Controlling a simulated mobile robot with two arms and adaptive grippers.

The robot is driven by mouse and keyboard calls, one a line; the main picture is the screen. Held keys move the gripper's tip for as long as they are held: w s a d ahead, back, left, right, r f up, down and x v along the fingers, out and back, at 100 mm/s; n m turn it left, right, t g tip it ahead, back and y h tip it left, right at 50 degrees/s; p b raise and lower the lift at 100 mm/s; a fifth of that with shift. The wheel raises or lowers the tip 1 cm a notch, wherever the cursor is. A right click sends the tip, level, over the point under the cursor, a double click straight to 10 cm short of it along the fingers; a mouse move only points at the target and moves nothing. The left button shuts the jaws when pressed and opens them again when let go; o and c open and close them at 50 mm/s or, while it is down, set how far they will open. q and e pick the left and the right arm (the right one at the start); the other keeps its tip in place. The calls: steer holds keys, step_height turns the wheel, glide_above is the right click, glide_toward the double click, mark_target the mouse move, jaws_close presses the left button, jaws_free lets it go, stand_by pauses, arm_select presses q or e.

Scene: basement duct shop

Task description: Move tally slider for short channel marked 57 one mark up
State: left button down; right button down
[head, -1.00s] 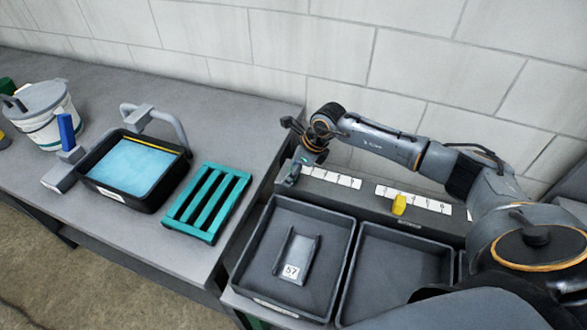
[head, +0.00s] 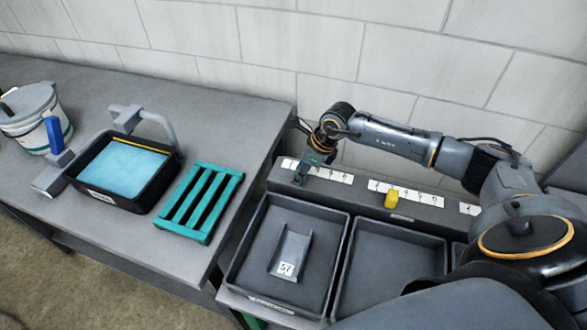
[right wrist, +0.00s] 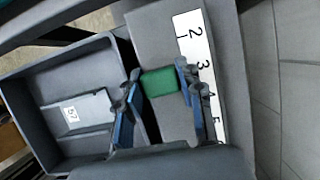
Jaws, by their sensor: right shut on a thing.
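The short channel (head: 291,250) marked 57 lies in the left grey tray (head: 232,262). Behind that tray, a grey rail carries a white number strip (head: 340,177). A green slider (right wrist: 160,82) sits on the rail between the fingers of my right gripper (right wrist: 155,95), which is shut on it. In the right wrist view the slider is beside the strip (right wrist: 187,22), about level with the 3, though the angle makes this inexact. In the head view my right gripper (head: 302,176) mostly hides the slider. My left gripper is not in view.
A yellow slider (head: 391,199) stands at the second strip, behind an empty tray (head: 395,265). The left bench (head: 255,120) holds a teal rack (head: 199,202), a black tub (head: 117,198) with blue contents, and a white bucket (head: 40,122). A block wall stands close behind.

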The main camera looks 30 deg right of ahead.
steer(key=c, duration=0.8)
jaws_free()
steer(key=shift+w+a, duration=0.1)
steer(key=shift+w, duration=0.05)
steer(key=shift+c, duration=0.2)
steer(key=shift+r, duration=0.1)
steer(key=v, duration=1.2)
